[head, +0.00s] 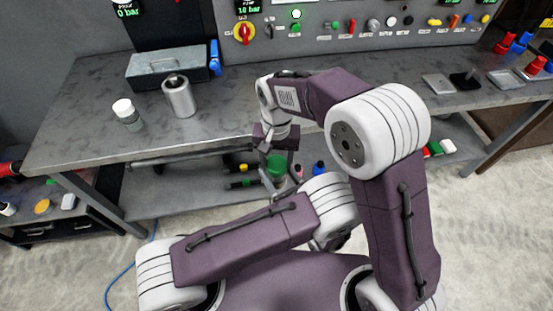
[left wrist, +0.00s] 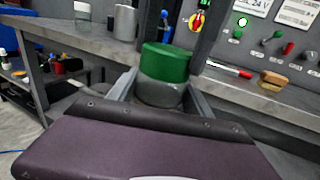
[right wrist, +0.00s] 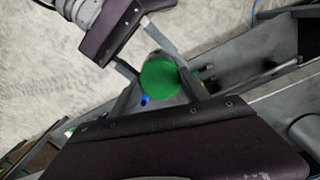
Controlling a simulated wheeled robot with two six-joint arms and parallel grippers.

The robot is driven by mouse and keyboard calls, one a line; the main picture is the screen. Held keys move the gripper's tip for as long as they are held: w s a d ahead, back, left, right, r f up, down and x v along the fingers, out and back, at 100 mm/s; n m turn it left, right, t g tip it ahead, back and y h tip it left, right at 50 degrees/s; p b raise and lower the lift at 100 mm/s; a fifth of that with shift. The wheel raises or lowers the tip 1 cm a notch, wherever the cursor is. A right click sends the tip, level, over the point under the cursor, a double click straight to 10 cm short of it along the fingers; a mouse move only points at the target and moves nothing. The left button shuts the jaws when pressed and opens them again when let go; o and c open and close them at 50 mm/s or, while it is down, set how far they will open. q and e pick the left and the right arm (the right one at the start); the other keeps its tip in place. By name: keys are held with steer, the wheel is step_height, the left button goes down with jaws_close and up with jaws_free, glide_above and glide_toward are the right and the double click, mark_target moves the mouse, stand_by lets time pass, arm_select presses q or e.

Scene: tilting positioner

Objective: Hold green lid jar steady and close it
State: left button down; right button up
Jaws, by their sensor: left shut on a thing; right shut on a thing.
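The green lid jar has a green lid (left wrist: 166,62) and a greyish, see-through body (left wrist: 160,92). The lid sits on top of the body; whether it is tight cannot be told. My left gripper (left wrist: 162,88) is shut around the body from the side. My right gripper (right wrist: 163,82) comes from above, with its fingers on either side of the lid, which shows as a green disc in the right wrist view (right wrist: 158,76). In the head view the jar (head: 276,164) is held in the air before the bench's front edge, partly hidden by my right gripper.
The grey bench (head: 100,90) carries a white-capped jar (head: 127,113), a metal cylinder (head: 179,98) and a grey metal box (head: 160,64). A control panel (head: 340,25) stands behind. A lower shelf (head: 200,190) holds small items. The bench top's middle is clear.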

steer(key=o, duration=1.6)
step_height(320, 180, up, 12)
steer(key=s+d+f, duration=0.2)
steer(key=d+f, duration=0.6)
steer(key=d, duration=0.5)
steer(key=shift+t, duration=0.6)
steer(key=s+d+f, duration=0.2)
steer(key=s+d, duration=0.1)
steer(key=s+d+f, duration=0.2)
steer(key=s+d, duration=0.1)
steer(key=s+d+f, duration=0.2)
steer(key=d+f, duration=0.1)
steer(key=shift+s, duration=0.4)
